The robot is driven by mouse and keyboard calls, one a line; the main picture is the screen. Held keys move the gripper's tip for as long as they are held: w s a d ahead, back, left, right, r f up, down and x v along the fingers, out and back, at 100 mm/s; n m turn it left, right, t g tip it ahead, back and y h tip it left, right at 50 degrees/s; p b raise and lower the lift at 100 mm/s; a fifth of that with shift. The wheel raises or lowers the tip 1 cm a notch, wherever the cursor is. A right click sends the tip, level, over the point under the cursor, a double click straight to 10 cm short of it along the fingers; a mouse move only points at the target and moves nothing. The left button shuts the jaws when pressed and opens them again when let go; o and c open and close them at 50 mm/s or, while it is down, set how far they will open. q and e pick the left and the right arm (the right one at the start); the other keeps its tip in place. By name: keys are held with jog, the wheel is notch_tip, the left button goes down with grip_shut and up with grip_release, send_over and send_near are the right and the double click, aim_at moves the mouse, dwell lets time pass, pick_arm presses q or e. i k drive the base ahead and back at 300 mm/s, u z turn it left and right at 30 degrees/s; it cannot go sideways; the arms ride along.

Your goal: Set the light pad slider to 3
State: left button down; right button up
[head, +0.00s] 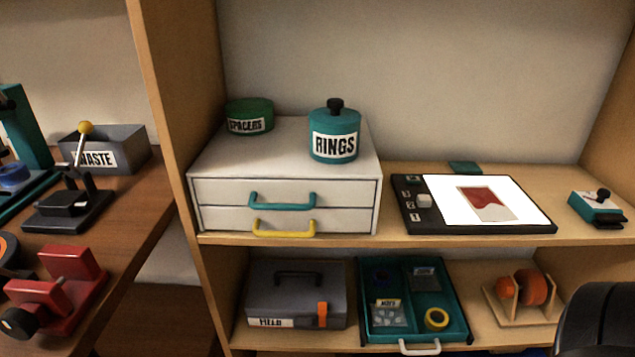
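The light pad (513,214) lies on the upper shelf at the right. It is a black-framed tablet with a bright white surface and a red and beige piece lying on it. On its left border is a small pale slider knob (425,201) beside a column of number labels. The knob appears near the middle label; the digits are small, so its exact setting is hard to read. Neither of my grippers shows in the head view.
A white drawer unit (210,213) stands left of the pad, with the RINGS jar (335,133) and SPACERS tin (248,116) on top. A teal device (597,206) sits right of the pad. Below are a grey case (297,295) and a teal tray (447,272).

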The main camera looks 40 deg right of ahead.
aim_at(423, 200)
jog(key=u, duration=0.7)
jog(key=k, duration=1)
jog(key=z, duration=1.45)
